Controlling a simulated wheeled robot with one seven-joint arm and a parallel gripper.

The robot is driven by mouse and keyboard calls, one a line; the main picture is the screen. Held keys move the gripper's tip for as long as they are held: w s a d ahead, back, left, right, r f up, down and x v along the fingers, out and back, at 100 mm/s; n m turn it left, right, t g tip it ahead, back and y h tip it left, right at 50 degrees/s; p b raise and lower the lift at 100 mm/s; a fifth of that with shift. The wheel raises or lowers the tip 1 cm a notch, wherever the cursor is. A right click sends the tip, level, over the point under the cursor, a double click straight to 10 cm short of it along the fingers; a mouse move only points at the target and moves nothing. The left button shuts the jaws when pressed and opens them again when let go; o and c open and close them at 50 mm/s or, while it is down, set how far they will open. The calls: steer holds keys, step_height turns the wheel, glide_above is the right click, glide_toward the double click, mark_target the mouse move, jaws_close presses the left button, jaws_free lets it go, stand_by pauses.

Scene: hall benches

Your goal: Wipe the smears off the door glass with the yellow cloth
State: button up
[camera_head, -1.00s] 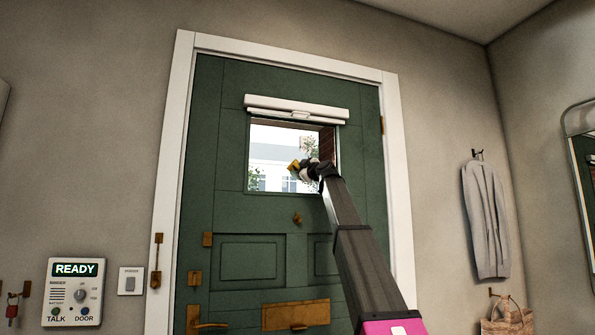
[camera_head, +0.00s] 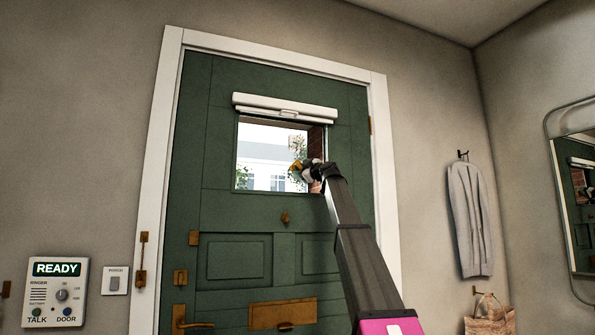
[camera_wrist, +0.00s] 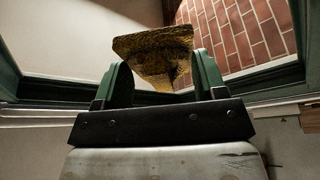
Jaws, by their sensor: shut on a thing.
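The door glass (camera_head: 262,158) is a window in the upper part of a green door (camera_head: 230,212). A pale building and some foliage show through it. I cannot make out smears on it at this size. My gripper (camera_head: 299,170) is in front of the right part of the glass. In the wrist view my gripper (camera_wrist: 164,82) is shut on the yellow cloth (camera_wrist: 150,44), which sticks out beyond the fingertips. The cloth also shows small in the head view (camera_head: 294,169). I cannot tell whether it touches the glass.
A white roller blind housing (camera_head: 285,107) sits just above the glass. A brass knob (camera_head: 285,217) and a letter slot (camera_head: 283,313) are lower on the door. An intercom (camera_head: 56,292) is left of the door. A jacket (camera_head: 469,219) and a mirror (camera_head: 573,205) are at the right.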

mark_target(257, 165)
steer(key=d, duration=0.2)
steer(key=w+d, duration=0.1)
steer(key=d, duration=0.1)
steer(key=shift+w+d, duration=0.1)
steer(key=shift+w, duration=0.05)
stand_by(0.4)
steer(key=shift+s+a, duration=0.35)
steer(key=shift+a, duration=0.55)
steer(key=shift+s+a, duration=0.3)
steer(key=shift+a, duration=0.6)
steer(key=shift+s+a, duration=0.8)
steer(key=shift+a, duration=2.2)
steer(key=shift+s+a, duration=0.75)
steer(key=shift+a, duration=2.2)
steer(key=shift+s+a, duration=0.8)
steer(key=shift+a, duration=2.2)
steer(key=shift+s, duration=0.1)
steer(key=shift+s+d, duration=0.25)
steer(key=shift+s, duration=0.7)
steer(key=shift+s+d, duration=0.3)
steer(key=shift+s, duration=0.6)
steer(key=shift+s+d, duration=0.25)
steer(key=shift+s, duration=0.7)
